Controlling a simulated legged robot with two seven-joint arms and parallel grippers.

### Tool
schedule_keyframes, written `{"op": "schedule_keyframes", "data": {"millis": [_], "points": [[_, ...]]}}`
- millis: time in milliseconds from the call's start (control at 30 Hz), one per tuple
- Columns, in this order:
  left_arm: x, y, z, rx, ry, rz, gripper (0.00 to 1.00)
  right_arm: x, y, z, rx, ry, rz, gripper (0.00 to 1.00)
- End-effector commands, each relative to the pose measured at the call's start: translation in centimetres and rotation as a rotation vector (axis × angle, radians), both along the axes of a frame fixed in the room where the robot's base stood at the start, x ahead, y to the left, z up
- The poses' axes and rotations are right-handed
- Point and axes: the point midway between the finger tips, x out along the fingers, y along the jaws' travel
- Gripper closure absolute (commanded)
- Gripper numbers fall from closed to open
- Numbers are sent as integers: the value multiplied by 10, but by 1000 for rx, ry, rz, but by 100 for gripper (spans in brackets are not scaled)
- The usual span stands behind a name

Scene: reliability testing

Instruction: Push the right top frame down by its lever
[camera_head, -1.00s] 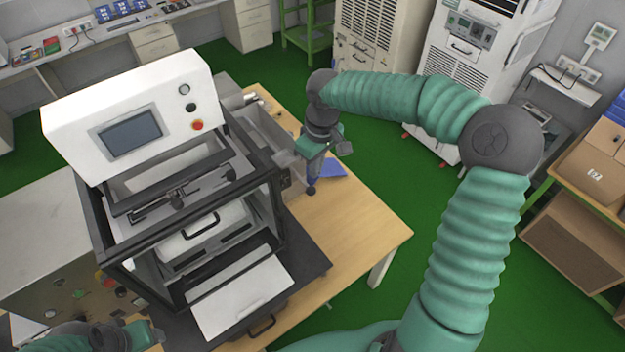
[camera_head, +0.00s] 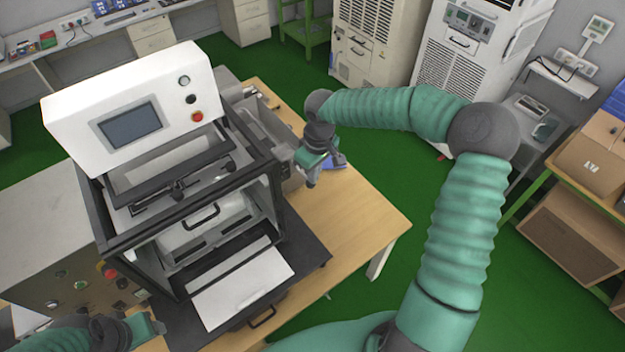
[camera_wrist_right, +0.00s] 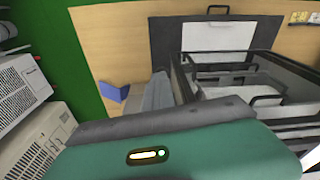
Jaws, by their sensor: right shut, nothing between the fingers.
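The machine has a black frame (camera_head: 190,222) and a white control panel (camera_head: 130,124). Under the panel is a top frame (camera_head: 176,190) with dark bars; it also shows in the right wrist view (camera_wrist_right: 240,95). I cannot make out its lever clearly. My right gripper (camera_head: 311,182) points down just right of the machine's right rear side, shut and empty, apart from the top frame as far as I can tell. Its fingertips are not clear in the wrist view. My left gripper (camera_head: 152,328) is at the bottom left, partly cut off, its jaws unclear.
A white plate (camera_head: 242,288) lies on the black base at the machine's front. Grey housings (camera_head: 257,125) stand along its right rear side. A blue item (camera_head: 335,162) lies on the wooden table (camera_head: 350,215) beside my right gripper. The table's right part is clear.

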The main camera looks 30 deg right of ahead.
Motion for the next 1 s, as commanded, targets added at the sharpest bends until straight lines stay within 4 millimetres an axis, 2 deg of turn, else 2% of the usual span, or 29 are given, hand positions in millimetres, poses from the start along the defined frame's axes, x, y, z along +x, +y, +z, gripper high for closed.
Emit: {"op": "schedule_keyframes", "data": {"millis": [267, 467, 667, 867, 1000], "points": [[0, 0, -3, 0, 0, 1, 49, 1, -3, -6, 7, 2, 3, 100], [0, 0, -20, 0, 0, 0, 49, 1, -3, -29, 7, 2, 2, 100], [0, 0, -13, 0, 0, 0, 49, -1, -4, -21, 6, 1, 1, 100], [0, 0, 1, 0, 0, 0, 49, -27, -9, -10, 3, 2, 0, 100], [0, 0, 0, 0, 0, 0, 49, -29, -9, -12, 4, -1, 2, 100]]}}
